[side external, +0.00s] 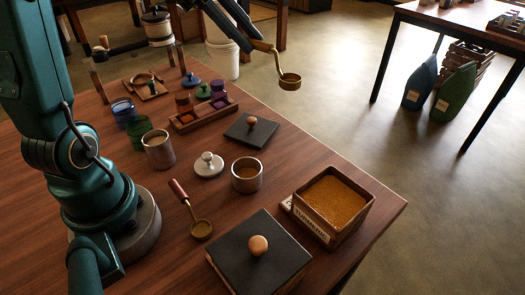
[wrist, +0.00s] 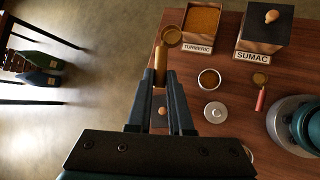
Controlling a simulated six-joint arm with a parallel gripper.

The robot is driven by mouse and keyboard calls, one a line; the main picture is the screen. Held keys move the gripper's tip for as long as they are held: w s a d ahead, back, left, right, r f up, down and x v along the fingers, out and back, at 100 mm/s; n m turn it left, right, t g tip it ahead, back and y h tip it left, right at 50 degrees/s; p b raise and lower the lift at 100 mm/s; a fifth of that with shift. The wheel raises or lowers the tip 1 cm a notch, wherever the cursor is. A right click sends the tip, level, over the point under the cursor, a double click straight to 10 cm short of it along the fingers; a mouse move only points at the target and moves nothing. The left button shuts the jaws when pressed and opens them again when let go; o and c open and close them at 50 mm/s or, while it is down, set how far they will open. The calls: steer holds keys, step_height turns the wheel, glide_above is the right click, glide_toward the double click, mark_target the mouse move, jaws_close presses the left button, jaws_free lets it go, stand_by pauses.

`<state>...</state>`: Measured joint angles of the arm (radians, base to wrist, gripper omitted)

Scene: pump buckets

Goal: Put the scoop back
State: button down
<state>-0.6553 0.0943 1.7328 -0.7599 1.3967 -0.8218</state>
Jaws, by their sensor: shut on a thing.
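My gripper (wrist: 160,90) is shut on the handle of a brass scoop (wrist: 160,58), which also shows in the side view (side external: 289,82). The scoop is held in the air beyond the table's far edge in the side view. I cannot tell whether its bowl holds powder. A second scoop with a red handle (side external: 201,229) lies on the table.
The sumac box (side external: 225,252) has its black lid on. A metal cup with brown contents (side external: 246,187), a knobbed metal lid (side external: 208,165), a black lid (side external: 265,130) and another metal cup (side external: 158,151) stand nearby. Small colored jars (side external: 203,91) stand farther back.

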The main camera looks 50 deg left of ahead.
steer(key=w+a+f+m+g, duration=0.1)
steer(key=w+a+f+m, duration=0.1)
steer(key=a+f, duration=0.65)
steer(key=shift+h, duration=0.4)
steer(key=shift+x, duration=8.05)
steer(key=shift+f, duration=0.15)
steer(key=c, duration=0.8)
jaws_free()
